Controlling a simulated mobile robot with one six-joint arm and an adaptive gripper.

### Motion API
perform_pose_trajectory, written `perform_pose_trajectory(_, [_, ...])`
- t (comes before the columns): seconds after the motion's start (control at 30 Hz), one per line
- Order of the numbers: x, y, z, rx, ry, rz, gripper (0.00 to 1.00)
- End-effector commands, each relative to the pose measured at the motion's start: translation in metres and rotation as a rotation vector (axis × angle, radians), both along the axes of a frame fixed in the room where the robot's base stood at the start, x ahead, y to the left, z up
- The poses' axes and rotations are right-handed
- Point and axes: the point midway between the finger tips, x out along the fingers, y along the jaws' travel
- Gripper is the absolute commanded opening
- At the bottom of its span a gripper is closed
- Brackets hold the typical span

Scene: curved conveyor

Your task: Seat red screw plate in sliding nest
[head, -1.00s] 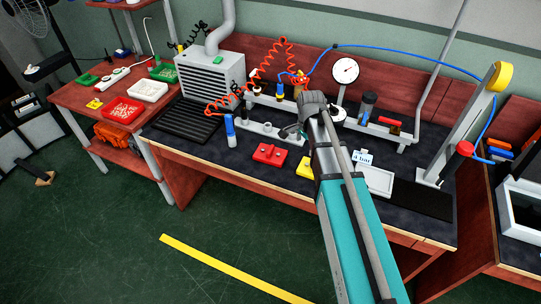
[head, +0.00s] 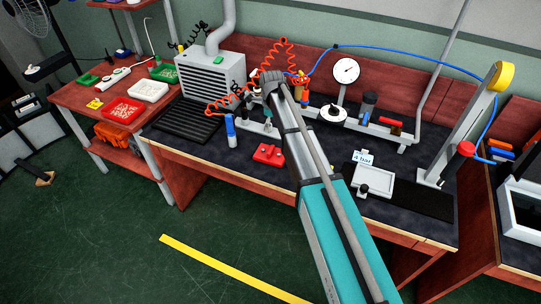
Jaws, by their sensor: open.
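The red screw plate (head: 268,154) lies flat on the dark bench top near its front edge, left of my arm. It shows two small round marks on its top. A pale tray-like fixture with a round knob (head: 376,181), which looks like the sliding nest, sits on the bench right of my arm, and its raised frame looks empty. My gripper (head: 268,108) is over the back of the bench, beyond the red plate and apart from it. It is open, its fingers small and partly hidden by my wrist. I see nothing held.
A blue-topped bottle (head: 231,131) stands left of the red plate. A gauge (head: 346,71), red coiled hose and rail fixtures line the back. A "4 bar" sign (head: 363,157) stands behind the pale fixture. A tall post (head: 470,115) rises at right.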

Motion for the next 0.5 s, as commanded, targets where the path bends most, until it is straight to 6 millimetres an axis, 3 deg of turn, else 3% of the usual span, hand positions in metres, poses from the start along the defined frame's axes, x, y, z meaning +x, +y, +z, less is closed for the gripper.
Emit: perform_pose_trajectory(0.5, [0.000, -0.001, -0.013, 0.000, 0.000, 0.001, 1.00])
